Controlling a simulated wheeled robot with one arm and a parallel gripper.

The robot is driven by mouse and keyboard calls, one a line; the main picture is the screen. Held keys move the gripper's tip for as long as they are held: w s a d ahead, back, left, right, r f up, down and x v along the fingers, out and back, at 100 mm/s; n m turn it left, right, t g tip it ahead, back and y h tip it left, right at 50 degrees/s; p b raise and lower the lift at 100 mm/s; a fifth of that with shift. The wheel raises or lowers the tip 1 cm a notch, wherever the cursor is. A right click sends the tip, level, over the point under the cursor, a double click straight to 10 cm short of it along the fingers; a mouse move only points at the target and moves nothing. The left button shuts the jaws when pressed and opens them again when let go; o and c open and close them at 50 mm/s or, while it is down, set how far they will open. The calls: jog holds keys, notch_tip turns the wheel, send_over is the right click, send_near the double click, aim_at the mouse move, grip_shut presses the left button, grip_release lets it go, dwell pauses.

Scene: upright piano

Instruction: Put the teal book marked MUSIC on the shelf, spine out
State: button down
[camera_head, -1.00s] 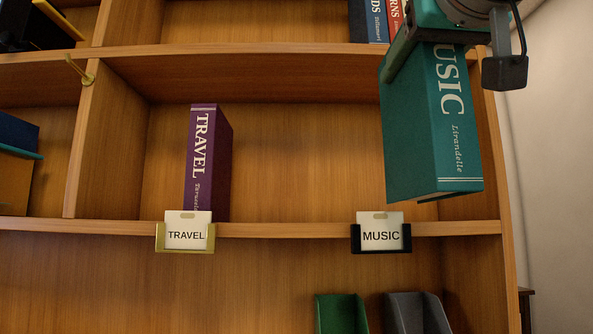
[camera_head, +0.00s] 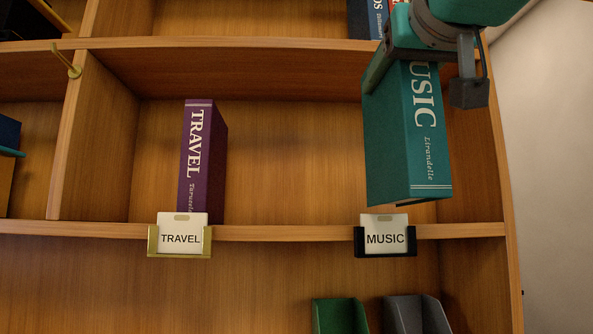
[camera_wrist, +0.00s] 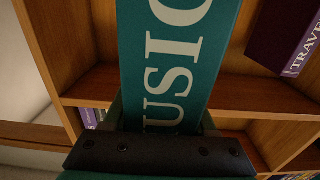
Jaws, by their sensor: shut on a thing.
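The teal MUSIC book (camera_head: 409,150) hangs upright in my gripper (camera_head: 398,50), its lettered spine facing out. My gripper is shut on the upper part of the book; the fingertips are partly hidden by it. The book is in front of the right part of the middle shelf compartment, its bottom a little above the shelf edge (camera_head: 290,232) and the MUSIC label (camera_head: 385,237). How deep it reaches into the compartment I cannot tell. In the wrist view the teal spine (camera_wrist: 178,60) fills the middle, with the gripper base below it.
A purple TRAVEL book (camera_head: 203,160) stands at the compartment's left, above the TRAVEL label (camera_head: 180,237). Bare room lies between the two books. The right side panel (camera_head: 490,150) is close to my gripper. A brass hook (camera_head: 72,68) sticks out at left.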

jog(key=w+p, duration=0.2)
jog(key=w, duration=1.5)
jog(key=shift+w+p, duration=0.25)
jog(key=shift+p, duration=0.05)
dwell(0.3)
jog(key=shift+f+b, duration=1.15)
jog(key=shift+f, duration=0.05)
dwell(0.6)
jog(key=shift+c, duration=0.6)
grip_release()
jog(key=s+b, duration=0.1)
jog(key=s, duration=0.7)
jog(key=shift+b, duration=0.4)
